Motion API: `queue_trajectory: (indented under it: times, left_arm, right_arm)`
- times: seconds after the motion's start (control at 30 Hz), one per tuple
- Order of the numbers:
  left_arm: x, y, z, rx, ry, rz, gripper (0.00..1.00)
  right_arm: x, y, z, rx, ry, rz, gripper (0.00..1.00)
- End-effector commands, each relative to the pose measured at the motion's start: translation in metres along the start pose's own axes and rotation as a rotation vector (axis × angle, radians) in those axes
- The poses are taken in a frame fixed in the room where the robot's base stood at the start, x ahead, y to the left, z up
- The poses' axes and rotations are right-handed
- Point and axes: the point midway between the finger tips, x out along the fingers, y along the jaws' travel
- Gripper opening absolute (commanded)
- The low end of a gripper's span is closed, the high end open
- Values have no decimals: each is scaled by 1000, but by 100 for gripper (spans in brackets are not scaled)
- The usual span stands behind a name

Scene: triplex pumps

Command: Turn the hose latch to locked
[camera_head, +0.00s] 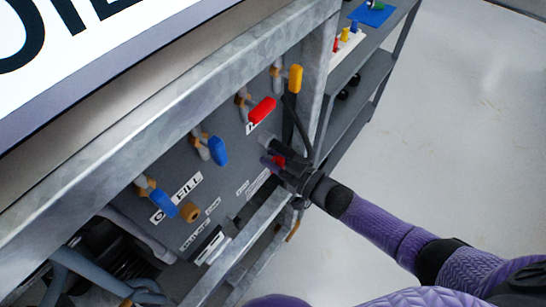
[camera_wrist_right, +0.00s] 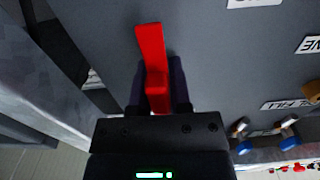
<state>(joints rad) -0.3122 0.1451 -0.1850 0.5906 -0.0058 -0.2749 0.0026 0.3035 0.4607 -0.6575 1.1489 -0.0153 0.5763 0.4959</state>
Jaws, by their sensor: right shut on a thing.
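The hose latch is a red lever that stands out from the dark grey panel, seen in the right wrist view (camera_wrist_right: 151,45). In the head view only a small red part of it (camera_head: 279,161) shows between the fingers. My right gripper (camera_head: 273,153) is at the panel's right side, its fingers shut on the latch. In the right wrist view the dark fingers (camera_wrist_right: 157,92) lie on both sides of the red lever, whose far end sticks out beyond them. My left gripper is not in view.
Valve handles line the panel: yellow (camera_head: 296,78), red (camera_head: 263,109), blue (camera_head: 218,150) and another blue (camera_head: 164,203). A black hose (camera_head: 298,126) hangs close above my right gripper. A metal frame post (camera_head: 322,80) stands to the right; the floor (camera_head: 450,130) beyond is clear.

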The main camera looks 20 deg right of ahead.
Motion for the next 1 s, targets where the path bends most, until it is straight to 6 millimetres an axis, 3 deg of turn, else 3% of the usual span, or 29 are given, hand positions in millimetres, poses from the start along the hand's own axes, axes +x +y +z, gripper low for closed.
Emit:
queue_trajectory:
  times: [0.13, 0.17, 0.3, 0.63, 0.9, 1.0]
  left_arm:
    - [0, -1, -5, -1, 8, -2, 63]
    - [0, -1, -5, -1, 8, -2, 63]
    - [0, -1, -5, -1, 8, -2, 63]
    - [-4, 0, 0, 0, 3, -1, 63]
    - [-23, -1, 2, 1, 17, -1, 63]
    - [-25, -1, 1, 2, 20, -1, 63]
  right_arm:
    - [0, 0, 1, 2, -2, 0, 0]
    - [0, 0, 1, 2, -2, 0, 30]
    - [0, 0, 0, 1, -1, 0, 57]
    - [-8, 0, -1, -1, -3, 1, 57]
    - [-74, 0, -2, 0, -4, 1, 57]
    - [-90, 0, -1, 0, -3, 1, 57]
